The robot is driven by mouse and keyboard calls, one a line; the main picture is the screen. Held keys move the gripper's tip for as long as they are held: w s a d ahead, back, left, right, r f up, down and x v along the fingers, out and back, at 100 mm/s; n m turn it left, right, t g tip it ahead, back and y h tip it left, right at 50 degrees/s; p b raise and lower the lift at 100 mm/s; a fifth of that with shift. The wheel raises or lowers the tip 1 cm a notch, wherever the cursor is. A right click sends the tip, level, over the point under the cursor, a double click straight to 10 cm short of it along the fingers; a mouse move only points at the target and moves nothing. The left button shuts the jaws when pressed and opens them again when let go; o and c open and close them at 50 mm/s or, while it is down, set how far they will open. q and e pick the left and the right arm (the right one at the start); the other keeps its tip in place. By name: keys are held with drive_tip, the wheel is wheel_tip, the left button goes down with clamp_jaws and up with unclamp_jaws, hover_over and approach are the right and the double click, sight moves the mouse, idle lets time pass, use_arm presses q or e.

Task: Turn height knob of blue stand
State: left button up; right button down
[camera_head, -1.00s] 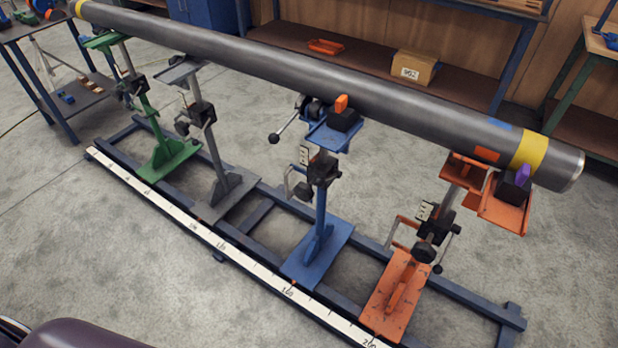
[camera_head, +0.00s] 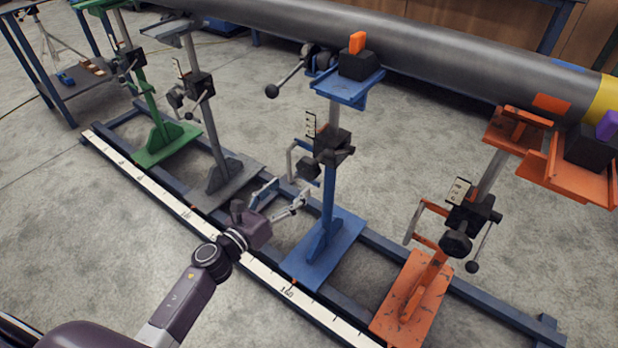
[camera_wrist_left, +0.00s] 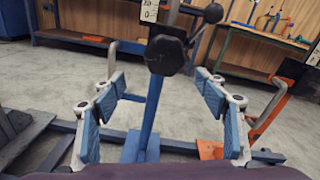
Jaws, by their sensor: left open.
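The blue stand (camera_head: 318,255) stands upright on the rail frame, its black clamp block (camera_head: 333,146) partway up the post. The black height knob (camera_head: 307,168) sits on the near-left side of this block. In the left wrist view the dark, many-sided knob (camera_wrist_left: 166,55) is ahead, slightly above the fingertips and between them sideways. My left gripper (camera_head: 287,196) is open and empty, below and left of the knob, apart from it. In the left wrist view its two blue-padded fingers (camera_wrist_left: 160,82) are spread to either side of the blue post. My right gripper is not in view.
A long grey pipe (camera_head: 440,55) runs behind and above the stands. The orange stand (camera_head: 410,300) is on the right; grey (camera_head: 232,180) and green (camera_head: 165,145) stands are left. A grey bent handle (camera_head: 292,155) projects beside the knob. A white ruler (camera_head: 262,274) lines the rail.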

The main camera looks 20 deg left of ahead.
sight(305, 171)
use_arm(q)
drive_tip(key=shift+m, duration=0.7)
drive_tip(key=x, duration=0.2)
drive_tip(key=r+x, duration=0.1)
drive_tip(key=x, duration=0.4)
drive_tip(key=shift+w+d+r, duration=0.15)
drive_tip(key=shift+d+r, duration=0.15)
drive_tip(key=shift+w+d, duration=0.1)
drive_tip(key=shift+w, duration=0.3)
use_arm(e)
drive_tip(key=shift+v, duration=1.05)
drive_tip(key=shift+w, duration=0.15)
use_arm(q)
drive_tip(key=c, duration=1.2)
drive_tip(key=shift+o, duration=0.2)
drive_tip(key=shift+n, duration=0.4)
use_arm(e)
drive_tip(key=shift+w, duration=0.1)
